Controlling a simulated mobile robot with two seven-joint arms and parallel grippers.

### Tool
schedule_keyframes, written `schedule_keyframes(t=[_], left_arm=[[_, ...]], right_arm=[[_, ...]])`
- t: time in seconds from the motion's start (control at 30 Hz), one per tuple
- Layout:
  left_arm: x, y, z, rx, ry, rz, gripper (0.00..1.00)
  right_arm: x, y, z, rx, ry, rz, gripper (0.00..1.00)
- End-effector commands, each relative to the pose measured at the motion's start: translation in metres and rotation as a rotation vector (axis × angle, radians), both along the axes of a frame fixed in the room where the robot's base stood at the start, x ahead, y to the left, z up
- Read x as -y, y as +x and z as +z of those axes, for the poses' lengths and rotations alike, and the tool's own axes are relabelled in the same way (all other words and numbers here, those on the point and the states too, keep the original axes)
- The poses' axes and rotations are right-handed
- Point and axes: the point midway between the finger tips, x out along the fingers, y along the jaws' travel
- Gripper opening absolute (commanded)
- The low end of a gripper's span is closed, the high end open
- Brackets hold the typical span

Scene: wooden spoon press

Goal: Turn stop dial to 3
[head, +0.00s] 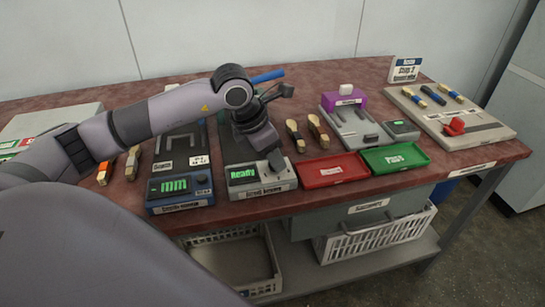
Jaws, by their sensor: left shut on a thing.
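A grey device (262,186) with a green display reading "Ready" (243,174) stands at the table's front edge, left of the red tray. My left gripper (276,163) points down at the right part of its top, beside the display. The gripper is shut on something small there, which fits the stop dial. The fingers hide the dial, so its number and pointer cannot be read. My right gripper is not in view.
A blue device (178,206) reading "mm" stands left. A red tray (335,182) and green tray (396,170) lie right. Behind them are wooden-handled tools (318,128) and a grey fixture with a purple back (345,100). White baskets (375,240) sit on the lower shelf.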

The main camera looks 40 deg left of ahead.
Motion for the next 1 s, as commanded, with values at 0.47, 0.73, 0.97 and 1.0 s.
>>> schedule_keyframes(t=[0.47,0.73,0.97,1.0], left_arm=[[0.003,0.0,-0.001,0.004,0.0,0.452,0.03],[0.005,0.0,0.0,0.002,0.0,0.706,0.03],[0.006,0.0,0.0,0.002,-0.001,0.898,0.03],[0.006,0.0,0.0,0.002,-0.002,0.924,0.03]], right_arm=[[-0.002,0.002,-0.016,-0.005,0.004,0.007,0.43],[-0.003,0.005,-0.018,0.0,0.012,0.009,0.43],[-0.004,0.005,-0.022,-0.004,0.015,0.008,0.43],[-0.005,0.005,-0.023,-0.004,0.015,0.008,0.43]])
